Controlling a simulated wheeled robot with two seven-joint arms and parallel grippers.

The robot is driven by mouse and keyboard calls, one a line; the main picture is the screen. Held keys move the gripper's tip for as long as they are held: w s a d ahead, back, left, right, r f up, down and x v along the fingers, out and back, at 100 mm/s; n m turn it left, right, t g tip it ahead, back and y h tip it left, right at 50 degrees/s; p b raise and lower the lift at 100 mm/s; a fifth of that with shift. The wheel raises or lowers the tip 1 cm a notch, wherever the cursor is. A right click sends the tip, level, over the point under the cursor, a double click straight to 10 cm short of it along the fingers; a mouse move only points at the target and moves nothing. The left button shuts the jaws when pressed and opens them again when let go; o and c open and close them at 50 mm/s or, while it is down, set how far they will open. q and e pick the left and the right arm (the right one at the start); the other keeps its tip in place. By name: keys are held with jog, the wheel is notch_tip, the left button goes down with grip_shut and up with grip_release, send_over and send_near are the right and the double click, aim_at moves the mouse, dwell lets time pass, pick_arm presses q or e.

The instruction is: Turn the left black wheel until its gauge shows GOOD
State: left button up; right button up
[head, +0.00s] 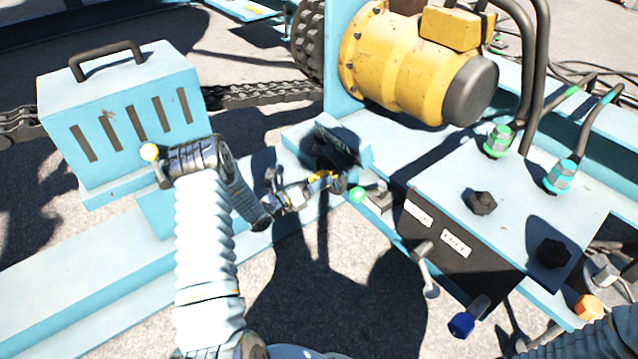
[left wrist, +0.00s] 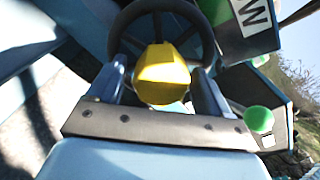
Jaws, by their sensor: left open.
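The black wheel (left wrist: 122,18) shows at the top of the left wrist view, with its rim and spokes in front of my left gripper (left wrist: 160,80). The two fingers stand apart, one on each side of a yellow faceted piece (left wrist: 163,75). I cannot tell whether they touch the wheel. In the head view my left gripper (head: 326,182) is at the blue frame near the middle, and the wheel is mostly hidden there in dark shadow. A gauge face (left wrist: 255,17) with a letter W and a green patch shows at upper right; its full reading is cut off. My right gripper is out of view.
A green ball knob (head: 357,195) sits just right of my left gripper. A blue valve box (head: 520,205) with hoses and a lever (head: 425,262) stands at right. A yellow motor (head: 405,65) is behind, and a slotted blue box (head: 125,120) with a handle is at left.

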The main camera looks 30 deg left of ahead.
pick_arm(q)
jog(key=shift+w+d, duration=0.2)
jog(key=shift+w, duration=0.2)
jog(key=shift+c, duration=0.4)
jog(key=c, duration=1.3)
jog(key=shift+f, duration=0.1)
jog(key=shift+c, duration=0.2)
jog(key=m+b, duration=0.2)
jog(key=shift+f+m, duration=0.15)
jog(key=shift+m, duration=0.25)
jog(key=m+b, duration=0.2)
jog(key=m, duration=0.3)
jog(key=shift+s, duration=0.1)
jog(key=shift+m, duration=0.3)
